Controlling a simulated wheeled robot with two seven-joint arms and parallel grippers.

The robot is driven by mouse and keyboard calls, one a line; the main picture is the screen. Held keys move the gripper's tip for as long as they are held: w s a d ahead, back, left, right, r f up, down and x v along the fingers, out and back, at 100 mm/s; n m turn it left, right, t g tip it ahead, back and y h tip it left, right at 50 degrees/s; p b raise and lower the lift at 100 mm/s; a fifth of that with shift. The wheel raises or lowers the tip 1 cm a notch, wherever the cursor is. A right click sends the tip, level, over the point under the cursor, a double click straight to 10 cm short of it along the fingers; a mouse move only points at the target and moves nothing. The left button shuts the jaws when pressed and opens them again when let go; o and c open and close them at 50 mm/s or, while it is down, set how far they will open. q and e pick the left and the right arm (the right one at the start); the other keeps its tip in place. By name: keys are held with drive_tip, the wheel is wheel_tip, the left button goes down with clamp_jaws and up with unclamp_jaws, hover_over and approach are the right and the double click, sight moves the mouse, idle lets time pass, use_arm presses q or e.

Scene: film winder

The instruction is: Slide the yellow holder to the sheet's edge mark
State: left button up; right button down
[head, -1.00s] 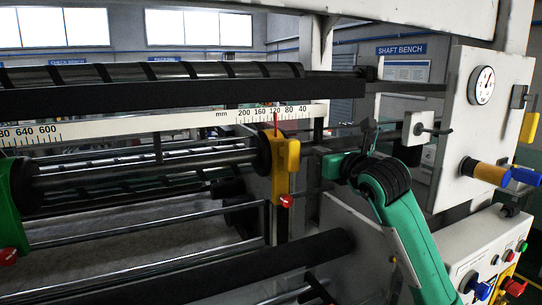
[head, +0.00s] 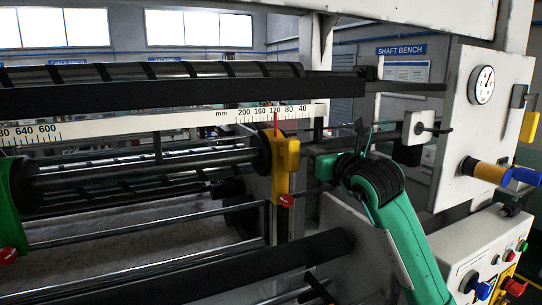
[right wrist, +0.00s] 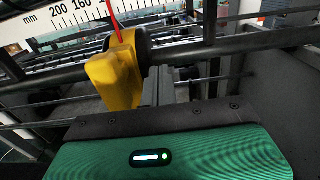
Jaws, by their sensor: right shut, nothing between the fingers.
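The yellow holder (head: 284,172) stands upright on the horizontal bar in the middle of the head view. It has a dark round disc on its left and a red knob low down. Its thin red pointer (head: 276,122) stands close to the 120 label on the white scale (head: 180,120). The holder also shows large in the right wrist view (right wrist: 117,75). My right gripper (head: 314,166) is shut and empty, just right of the holder. Its fingers show partly in the right wrist view (right wrist: 158,88); contact cannot be told. My left gripper is out of view. I cannot make out an edge mark.
A green holder (head: 12,200) with a red knob stands on the bar at the far left. Long rollers and rods (head: 140,224) run across below the scale. A white machine panel (head: 478,130) with a gauge and a control box (head: 485,262) stand at right.

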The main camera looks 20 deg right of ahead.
drive_tip(key=shift+s+a+b, duration=0.15)
drive_tip(key=shift+a+b, duration=0.25)
drive_tip(key=shift+a, duration=1.3)
drive_tip(key=shift+s+a+b, duration=0.15)
drive_tip(key=shift+a+b, duration=0.2)
drive_tip(key=shift+a, duration=1.35)
idle(0.9)
drive_tip(key=shift+d, duration=0.25)
idle(0.5)
drive_tip(key=shift+w+d+f+b, duration=0.1)
drive_tip(key=shift+d+b, duration=0.75)
drive_tip(key=shift+d, duration=0.45)
drive_tip(key=b, duration=0.4)
approach(299, 157)
drive_tip(key=shift+w+d, duration=0.15)
drive_tip(key=shift+d, duration=0.4)
